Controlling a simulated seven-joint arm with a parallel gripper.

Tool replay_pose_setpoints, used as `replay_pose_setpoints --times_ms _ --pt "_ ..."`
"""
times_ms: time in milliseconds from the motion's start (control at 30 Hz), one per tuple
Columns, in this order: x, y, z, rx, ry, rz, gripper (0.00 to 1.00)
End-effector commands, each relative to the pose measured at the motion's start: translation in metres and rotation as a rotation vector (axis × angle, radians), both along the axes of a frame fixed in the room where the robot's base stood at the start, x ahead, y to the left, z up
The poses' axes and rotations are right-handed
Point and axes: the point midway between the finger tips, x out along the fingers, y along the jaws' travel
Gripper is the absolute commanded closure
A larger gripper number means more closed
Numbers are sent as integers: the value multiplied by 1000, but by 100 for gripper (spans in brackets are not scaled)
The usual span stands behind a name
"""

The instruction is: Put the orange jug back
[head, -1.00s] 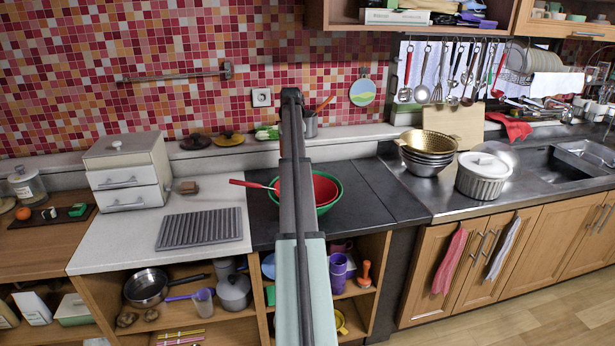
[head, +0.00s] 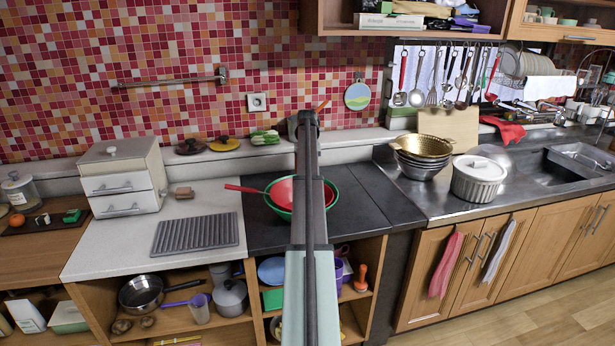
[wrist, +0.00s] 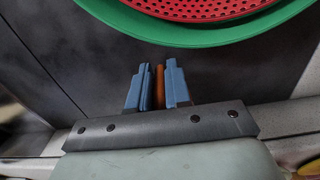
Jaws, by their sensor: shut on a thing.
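My gripper (wrist: 159,88) shows in the wrist view with its two blue fingers closed on a narrow orange piece, the orange jug (wrist: 160,86). Only a thin strip of the jug shows between the fingers, and its body and base cannot be made out. The gripper is over the dark counter, just beside the green bowl (wrist: 165,34) with the red colander (wrist: 200,5) in it.
In the head view the green bowl and colander (head: 283,190) stand on the dark counter, partly behind my arm. A ribbed grey mat (head: 196,232) lies to the left. The dark counter right of the bowl (head: 380,203) is clear. Metal bowls (head: 422,158) and a white pot (head: 478,180) stand farther right.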

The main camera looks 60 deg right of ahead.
Motion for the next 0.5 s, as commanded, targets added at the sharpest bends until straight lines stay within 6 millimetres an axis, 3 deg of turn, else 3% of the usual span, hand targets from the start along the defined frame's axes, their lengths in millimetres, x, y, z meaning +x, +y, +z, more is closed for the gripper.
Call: replay_pose_setpoints --times_ms 233,500 --pt "0 1 -29 1 1 0 100" --pt "0 0 -31 0 0 0 100"
